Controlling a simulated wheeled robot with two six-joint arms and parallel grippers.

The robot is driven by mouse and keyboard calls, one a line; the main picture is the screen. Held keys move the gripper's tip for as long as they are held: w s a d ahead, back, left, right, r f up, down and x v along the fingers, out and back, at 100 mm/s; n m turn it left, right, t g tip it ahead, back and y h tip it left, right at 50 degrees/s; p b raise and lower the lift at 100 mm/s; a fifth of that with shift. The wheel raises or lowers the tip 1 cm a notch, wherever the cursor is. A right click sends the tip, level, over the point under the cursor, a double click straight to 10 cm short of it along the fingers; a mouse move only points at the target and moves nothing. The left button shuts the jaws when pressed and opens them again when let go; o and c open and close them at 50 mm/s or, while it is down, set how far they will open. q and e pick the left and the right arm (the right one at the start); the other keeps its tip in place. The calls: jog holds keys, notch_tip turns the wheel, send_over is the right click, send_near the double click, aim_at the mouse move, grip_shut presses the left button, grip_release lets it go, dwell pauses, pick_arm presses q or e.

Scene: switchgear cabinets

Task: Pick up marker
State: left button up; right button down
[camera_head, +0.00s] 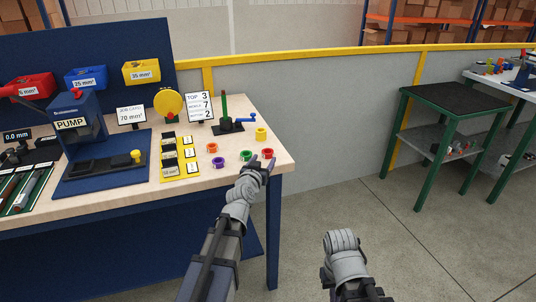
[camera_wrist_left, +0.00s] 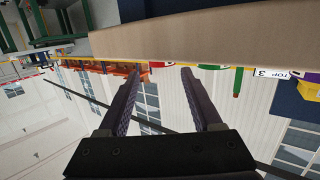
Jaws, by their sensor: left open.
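No object that I can clearly identify as a marker shows. My left gripper (camera_head: 262,165) is at the table's front right edge, close to the green and red rings. In the left wrist view its fingers (camera_wrist_left: 161,70) are spread with nothing between them. My right arm (camera_head: 345,252) shows at the bottom of the head view, but its gripper does not.
The wooden worktable (camera_head: 120,197) holds a pump press (camera_head: 75,130), yellow labelled blocks (camera_head: 168,160), a sign (camera_head: 199,106) and a green post with a blue crank (camera_head: 225,112). A green-framed stand (camera_head: 452,97) is at right. The floor between is clear.

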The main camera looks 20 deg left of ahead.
aim_at(269, 149)
pick_arm(q)
jog(key=shift+w+a+f+b, duration=0.1)
jog(key=shift+w+f+b, duration=0.05)
jog(key=shift+w, duration=1.1)
jog(key=shift+w+a+f+b, duration=0.1)
jog(key=shift+w+f, duration=0.1)
jog(key=shift+w, duration=1)
jog(key=shift+w+f+b, duration=0.15)
jog(key=shift+w, duration=1.1)
jog(key=shift+s, duration=0.1)
jog(key=shift+c, duration=0.3)
grip_shut()
jog(key=shift+r, duration=0.2)
